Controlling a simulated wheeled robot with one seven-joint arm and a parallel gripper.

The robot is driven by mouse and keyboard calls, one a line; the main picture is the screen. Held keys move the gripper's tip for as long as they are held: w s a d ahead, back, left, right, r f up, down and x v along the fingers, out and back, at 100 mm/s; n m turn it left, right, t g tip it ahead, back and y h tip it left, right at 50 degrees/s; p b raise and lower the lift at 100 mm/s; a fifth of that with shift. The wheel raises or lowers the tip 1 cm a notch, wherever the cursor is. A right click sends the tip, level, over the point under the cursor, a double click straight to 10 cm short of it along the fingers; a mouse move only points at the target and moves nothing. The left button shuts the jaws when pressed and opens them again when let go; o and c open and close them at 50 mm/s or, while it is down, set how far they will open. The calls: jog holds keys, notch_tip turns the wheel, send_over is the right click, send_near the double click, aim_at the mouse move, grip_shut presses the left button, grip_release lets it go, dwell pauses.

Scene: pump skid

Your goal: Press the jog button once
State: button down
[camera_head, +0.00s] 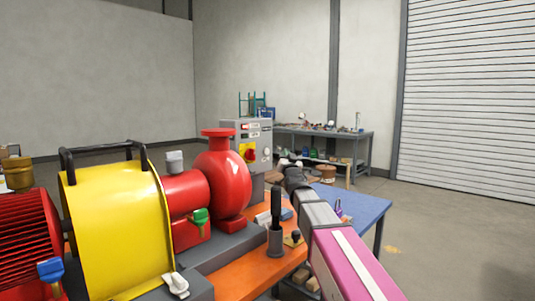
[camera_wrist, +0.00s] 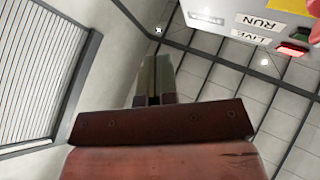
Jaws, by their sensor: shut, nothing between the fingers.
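The grey control box (camera_head: 257,136) stands behind the red pump, with small lamps, a red knob on a yellow plate (camera_head: 249,153) and small round controls on its face. I cannot tell which control is the jog button. In the wrist view, part of the panel (camera_wrist: 222,7) shows upside down at the top right, with LIVE and RUN labels, a lit red lamp (camera_wrist: 292,49) and a green lamp (camera_wrist: 299,34). My gripper (camera_wrist: 154,62) is shut and empty. In the head view, my gripper (camera_head: 284,163) is just right of the box, apparently apart from it.
A red pump (camera_head: 222,180), a yellow guard (camera_head: 118,225) and a red motor (camera_head: 25,245) fill the left. A dark upright post (camera_head: 276,208) stands on the orange base (camera_head: 240,273) beside my arm. A blue table (camera_head: 362,209) lies to the right. Open floor is further right.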

jog(key=w+a, duration=0.4)
jog(key=a, duration=0.1)
jog(key=shift+w+a, duration=0.15)
jog(key=shift+a, duration=0.1)
jog(key=shift+w+a, duration=0.1)
dwell(2.0)
jog(key=shift+w+a, duration=0.15)
jog(key=shift+a, duration=0.05)
jog(key=shift+w+a, duration=0.3)
jog(key=shift+a, duration=0.05)
dwell(0.9)
dwell(0.4)
jog(key=shift+s+d, duration=0.6)
jog(key=shift+d, duration=0.1)
jog(key=shift+s+d, duration=0.75)
jog(key=shift+d, duration=0.25)
jog(key=shift+s+d, duration=0.75)
jog(key=shift+d, duration=0.2)
